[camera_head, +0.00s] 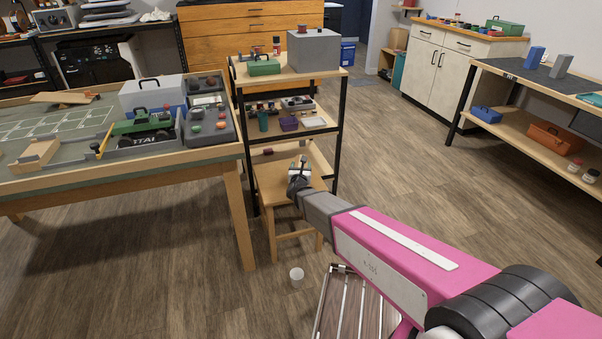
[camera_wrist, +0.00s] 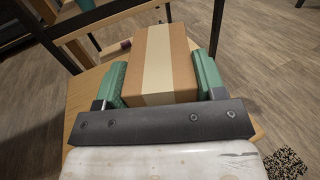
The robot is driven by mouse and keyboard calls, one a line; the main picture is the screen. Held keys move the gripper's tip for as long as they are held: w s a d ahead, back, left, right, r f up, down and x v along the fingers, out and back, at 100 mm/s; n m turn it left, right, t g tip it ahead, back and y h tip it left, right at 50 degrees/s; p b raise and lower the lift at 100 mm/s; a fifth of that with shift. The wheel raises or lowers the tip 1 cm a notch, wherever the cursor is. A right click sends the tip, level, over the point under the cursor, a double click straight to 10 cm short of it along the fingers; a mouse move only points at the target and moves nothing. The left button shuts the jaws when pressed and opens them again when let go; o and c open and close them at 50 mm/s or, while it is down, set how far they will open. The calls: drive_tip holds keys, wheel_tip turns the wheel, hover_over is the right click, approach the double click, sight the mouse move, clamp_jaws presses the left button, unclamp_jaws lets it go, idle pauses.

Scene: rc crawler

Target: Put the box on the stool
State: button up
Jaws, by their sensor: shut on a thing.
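The box (camera_wrist: 177,62) is brown cardboard with a pale stripe down its middle. In the wrist view it sits between the two green fingers of my gripper (camera_wrist: 159,65), which is shut on its sides. The wooden stool (camera_head: 268,188) stands at the middle of the head view, beside the shelf rack; its seat (camera_wrist: 85,92) also shows beneath the box in the wrist view. My gripper (camera_head: 299,172) is over the stool seat in the head view and mostly hides the box there. I cannot tell whether the box touches the seat.
A shelf rack (camera_head: 338,128) with a grey box (camera_head: 313,50) on top stands just behind the stool. A workbench (camera_head: 232,150) is to the left. A white cup-like thing (camera_head: 296,273) is on the floor in front of the stool. Open floor lies to the right.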

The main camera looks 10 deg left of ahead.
drive_tip(key=shift+f, duration=1.3)
drive_tip(key=shift+f, duration=0.15)
drive_tip(key=o, duration=0.9)
